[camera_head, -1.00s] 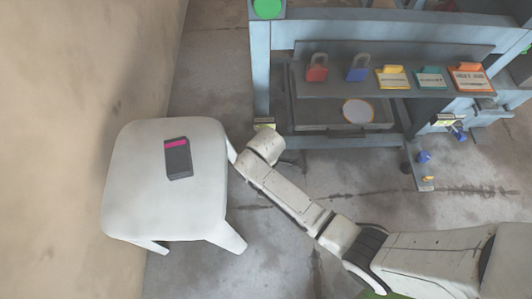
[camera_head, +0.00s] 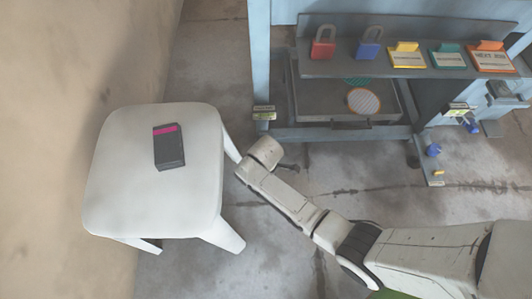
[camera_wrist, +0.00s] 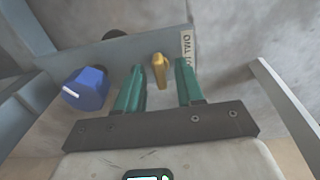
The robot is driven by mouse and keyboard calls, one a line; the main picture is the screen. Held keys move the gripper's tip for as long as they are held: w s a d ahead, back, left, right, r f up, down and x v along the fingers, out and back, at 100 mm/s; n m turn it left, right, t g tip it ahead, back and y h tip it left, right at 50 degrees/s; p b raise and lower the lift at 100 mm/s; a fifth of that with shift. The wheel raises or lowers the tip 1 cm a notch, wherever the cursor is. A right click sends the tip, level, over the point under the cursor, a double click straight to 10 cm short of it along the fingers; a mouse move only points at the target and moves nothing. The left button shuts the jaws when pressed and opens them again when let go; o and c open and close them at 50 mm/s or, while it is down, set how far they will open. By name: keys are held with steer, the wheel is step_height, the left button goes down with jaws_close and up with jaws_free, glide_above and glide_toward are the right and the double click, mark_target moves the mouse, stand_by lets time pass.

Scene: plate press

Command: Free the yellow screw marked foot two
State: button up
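In the wrist view, a small yellow screw (camera_wrist: 160,72) shows between the two teal fingertips of my gripper (camera_wrist: 160,80). My gripper is open, with a gap on each side of the screw; I cannot tell how far the tips reach past it. A blue knob (camera_wrist: 86,89) is left of the fingers. In the head view, my arm ends near the press's left foot (camera_head: 264,113); the fingers are hidden there. Another yellow screw (camera_head: 438,172) and blue knob (camera_head: 433,150) show at the right foot.
A white stool (camera_head: 110,190) with a dark box (camera_head: 169,147) stands left of my arm. The blue press frame (camera_head: 258,60) has a shelf (camera_head: 320,70) holding a red padlock (camera_head: 323,44), a blue padlock (camera_head: 369,44) and several tags. Bare floor lies below the press.

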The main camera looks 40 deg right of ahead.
jaws_close()
stand_by(0.3)
steer(key=shift+r, duration=0.1)
steer(key=n+p, duration=0.3)
steer(key=n, duration=0.1)
steer(key=shift+r, duration=0.1)
steer(key=n+p, duration=0.2)
steer(key=n, duration=0.2)
steer(key=n+p, duration=0.1)
steer(key=n, duration=0.4)
steer(key=n+p, duration=0.1)
steer(key=n, duration=0.3)
steer(key=shift+n, duration=0.4)
steer(key=shift+f, duration=0.2)
stand_by(0.4)
